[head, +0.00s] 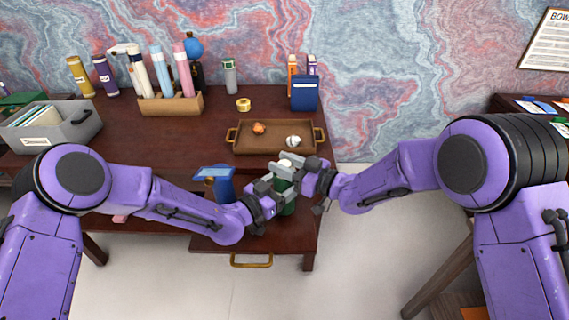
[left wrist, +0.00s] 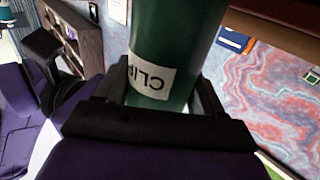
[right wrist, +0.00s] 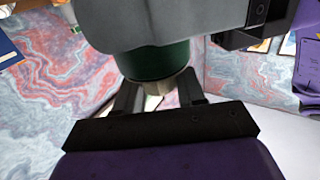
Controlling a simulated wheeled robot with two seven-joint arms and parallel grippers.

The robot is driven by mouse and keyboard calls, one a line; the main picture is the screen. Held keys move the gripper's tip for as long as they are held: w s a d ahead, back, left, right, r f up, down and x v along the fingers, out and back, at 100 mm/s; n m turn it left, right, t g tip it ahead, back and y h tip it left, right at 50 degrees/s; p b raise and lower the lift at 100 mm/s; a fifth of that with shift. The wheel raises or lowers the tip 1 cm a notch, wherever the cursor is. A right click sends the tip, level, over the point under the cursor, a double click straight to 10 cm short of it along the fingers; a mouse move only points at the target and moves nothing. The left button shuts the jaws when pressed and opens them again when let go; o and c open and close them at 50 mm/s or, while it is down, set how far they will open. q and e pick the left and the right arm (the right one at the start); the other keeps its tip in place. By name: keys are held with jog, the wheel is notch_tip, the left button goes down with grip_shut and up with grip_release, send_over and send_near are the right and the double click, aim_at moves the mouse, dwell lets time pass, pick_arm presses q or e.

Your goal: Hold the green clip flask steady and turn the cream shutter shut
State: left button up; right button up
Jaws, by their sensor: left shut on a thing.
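The green clip flask (head: 288,208) is upright in front of the desk's tray and partly hidden by my grippers. Its white label reads CLIP in the left wrist view (left wrist: 165,45). My left gripper (head: 274,192) is shut on the flask's body, one finger on each side. The cream shutter (head: 286,163) is at the flask's top, mostly covered. In the right wrist view the shutter (right wrist: 165,86) lies between the fingers of my right gripper (right wrist: 160,92). Those fingers stand apart on either side of it, and I see no firm grip.
A brown tray (head: 245,136) with two small items is just behind the grippers. A blue object (head: 222,188) stands close left of the flask. A bottle rack (head: 172,104), a grey file box (head: 60,128) and a navy box (head: 304,94) stand farther back.

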jog(key=shift+m+t+h, duration=1.2)
jog(key=shift+m+t, duration=0.1)
jog(key=shift+t, duration=0.3)
jog(key=o, duration=0.9)
jog(key=shift+o, duration=0.2)
jog(key=shift+d, duration=0.1)
jog(key=v, duration=1.2)
jog(key=shift+r, duration=0.1)
